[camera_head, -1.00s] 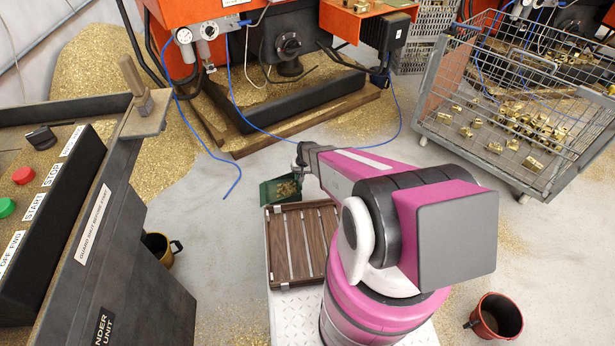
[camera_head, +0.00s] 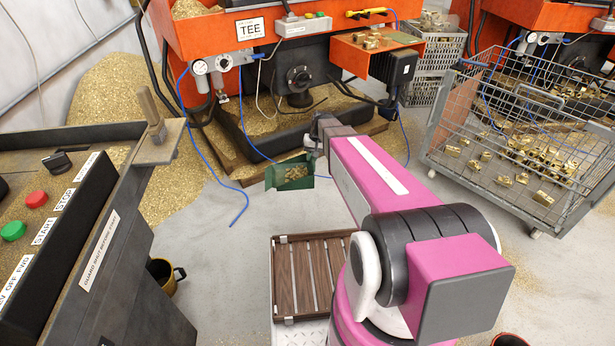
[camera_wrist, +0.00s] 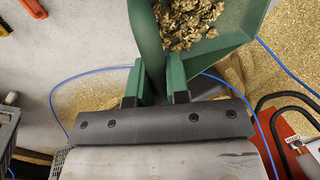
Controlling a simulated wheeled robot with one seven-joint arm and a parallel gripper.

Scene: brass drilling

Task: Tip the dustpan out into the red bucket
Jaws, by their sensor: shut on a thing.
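The green dustpan (camera_head: 290,174) is up in the air in front of the orange machine, with a heap of brass chips (camera_head: 298,172) in it. My gripper (camera_head: 312,143) is shut on the dustpan's handle. In the wrist view, the gripper (camera_wrist: 155,92) has its fingers on either side of the green handle, and the pan (camera_wrist: 228,25) with its chips is partly cut off at the top. Only the red rim of the red bucket (camera_head: 510,340) shows, at the bottom right edge of the head view. It is well apart from the dustpan.
A wire cart (camera_head: 525,140) with brass parts stands at right. A slatted wooden tray (camera_head: 310,275) lies below my arm. Brass chips pile up around the orange machine (camera_head: 290,40).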

